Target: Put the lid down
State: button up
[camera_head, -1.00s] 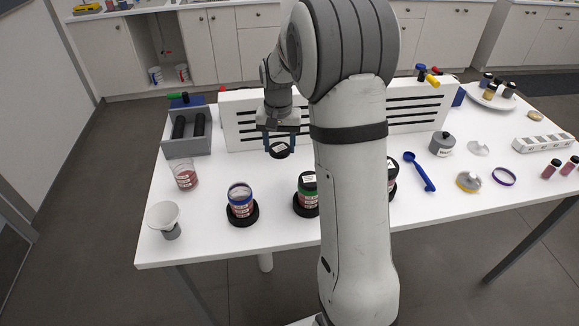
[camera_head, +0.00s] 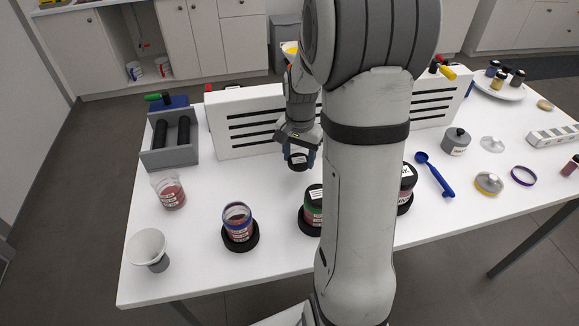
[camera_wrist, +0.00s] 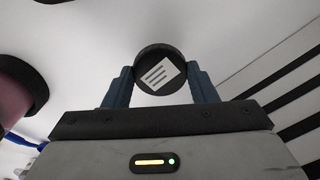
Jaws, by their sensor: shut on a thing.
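My gripper (camera_head: 298,158) is shut on a round black lid (camera_head: 298,164) with a white label. In the wrist view the lid (camera_wrist: 152,82) sits between the two blue fingertips (camera_wrist: 160,84), label side facing the camera. It appears held above the white table, in front of the slotted white box; the exact height is unclear. An open jar (camera_head: 238,222) with a blue band and reddish contents stands on a black round base to the lower left. A jar with a green band (camera_head: 314,208) stands on another base, partly hidden by my arm.
A glass beaker (camera_head: 169,192) and a white funnel (camera_head: 147,246) stand at the left. The slotted white box (camera_head: 235,130) and a grey roller unit (camera_head: 168,138) stand behind. Clear table lies between beaker and gripper.

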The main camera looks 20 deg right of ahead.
aim_at(300, 160)
notch_tip(300, 160, down, 3)
jog(key=shift+d+f, duration=0.1)
jog(key=shift+s, duration=0.1)
jog(key=shift+f+b, duration=0.3)
jog(key=shift+f, duration=0.1)
jog(key=o, duration=1.2)
jog(key=shift+r, duration=0.1)
